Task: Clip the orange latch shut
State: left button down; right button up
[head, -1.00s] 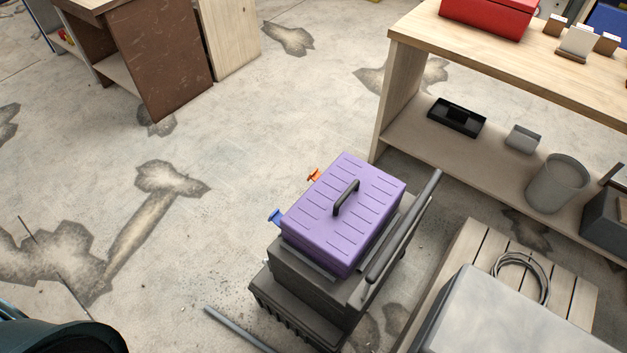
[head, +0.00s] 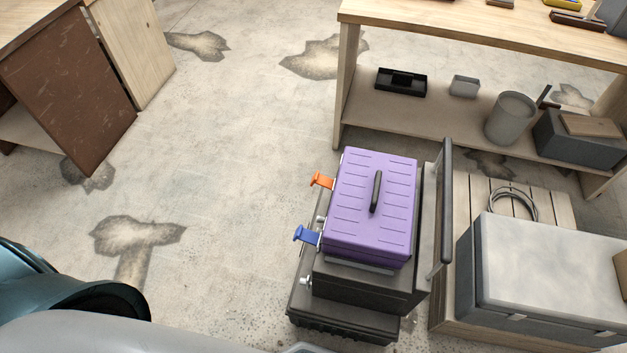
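A purple toolbox (head: 345,217) with a dark top handle sits on a stack of dark grey cases (head: 365,285). The orange latch (head: 321,180) sticks out from the toolbox's left side, near the far end, and looks open. A blue latch (head: 306,235) sticks out from the same side, nearer to me, and also looks open. Neither of my grippers is in view. Parts of my own body fill the lower left corner.
A wooden workbench (head: 440,27) with a lower shelf stands behind. A grey case (head: 540,265) on a slatted pallet (head: 462,200) stands close on the right. A dark pull handle (head: 446,200) rises beside the toolbox. The floor left of the stack is clear.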

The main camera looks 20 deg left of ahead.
aim_at(319, 179)
jog(key=j+z, duration=0.25)
jog(key=j, duration=0.15)
jog(key=k+j+z, duration=0.2)
jog(key=j, duration=0.2)
jog(key=k+j+z, duration=0.1)
jog(key=j+z, duration=0.15)
jog(key=j, duration=0.15)
jog(key=k+j+z, duration=0.2)
jog(key=j, duration=0.15)
jog(key=k+j+z, duration=0.7)
jog(key=i, duration=0.05)
